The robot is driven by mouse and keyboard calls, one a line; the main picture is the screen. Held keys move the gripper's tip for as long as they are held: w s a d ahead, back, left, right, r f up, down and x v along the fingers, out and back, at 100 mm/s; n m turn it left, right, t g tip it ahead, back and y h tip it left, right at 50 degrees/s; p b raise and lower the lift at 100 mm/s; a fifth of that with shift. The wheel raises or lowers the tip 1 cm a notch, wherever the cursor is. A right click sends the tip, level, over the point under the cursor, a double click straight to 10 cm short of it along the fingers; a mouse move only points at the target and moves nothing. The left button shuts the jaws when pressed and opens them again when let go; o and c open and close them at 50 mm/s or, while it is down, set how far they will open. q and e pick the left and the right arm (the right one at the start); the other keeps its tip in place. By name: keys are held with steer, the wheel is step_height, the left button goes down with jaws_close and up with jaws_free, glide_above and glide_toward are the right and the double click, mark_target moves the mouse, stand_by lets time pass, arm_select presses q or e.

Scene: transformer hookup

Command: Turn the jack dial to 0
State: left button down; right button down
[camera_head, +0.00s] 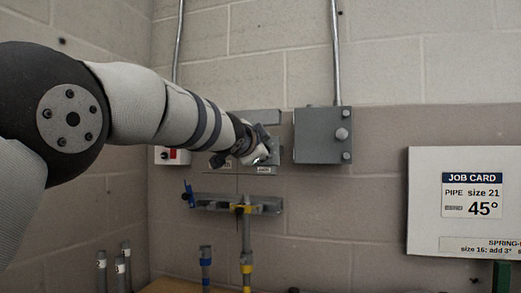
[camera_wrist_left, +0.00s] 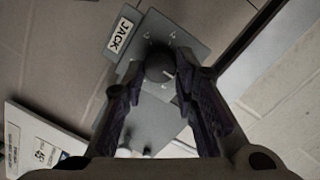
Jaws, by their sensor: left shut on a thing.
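The jack dial (camera_wrist_left: 159,66) is a dark round knob on a grey plate (camera_wrist_left: 192,44) with small pale marks around it. A white label (camera_wrist_left: 121,35) reading JACK is on the plate. My left gripper (camera_wrist_left: 160,80) has a finger on each side of the dial and is shut on it. In the head view my left gripper (camera_head: 262,150) reaches the grey wall plate (camera_head: 262,117) and hides the dial. The dial's pointer and its numbers are too small and dark to read. My right gripper is not in view.
A grey box (camera_head: 313,137) with several knobs is on the wall just right of the plate. A white box with a red switch (camera_head: 174,155) is to the left. Below is a rack (camera_head: 215,204) with blue and yellow parts. A job card board (camera_head: 425,200) is at right.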

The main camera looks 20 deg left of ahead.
arm_select(q)
steer(key=shift+r, duration=0.25)
steer(key=c, duration=1.3)
jaws_free()
steer(key=shift+c, duration=0.2)
steer(key=shift+o, duration=0.3)
steer(key=shift+w+f, duration=0.1)
steer(key=shift+f, duration=0.1)
